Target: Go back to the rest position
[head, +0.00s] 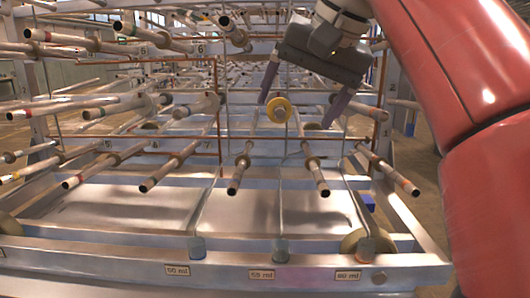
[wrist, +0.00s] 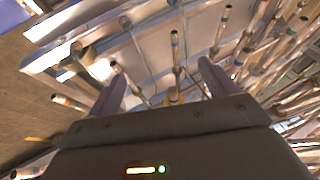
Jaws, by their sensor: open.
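My gripper (head: 300,98) is in the upper right of the head view, pointing down, with its two purple-grey fingers spread apart and nothing held between them. A yellow ring-shaped disc (head: 279,109) on a rod end shows just below and between the fingers in the head view. In the wrist view my gripper (wrist: 163,72) is open, and the yellow disc (wrist: 173,96) is partly hidden by the gripper body. I cannot tell how far the disc is from the fingers.
A metal rack with many protruding rods (head: 235,178) fills the head view, on both sides of and below my gripper. A lower frame bar (head: 220,272) with number labels (head: 262,275) crosses the front. Open floor (wrist: 40,100) shows at the left of the wrist view.

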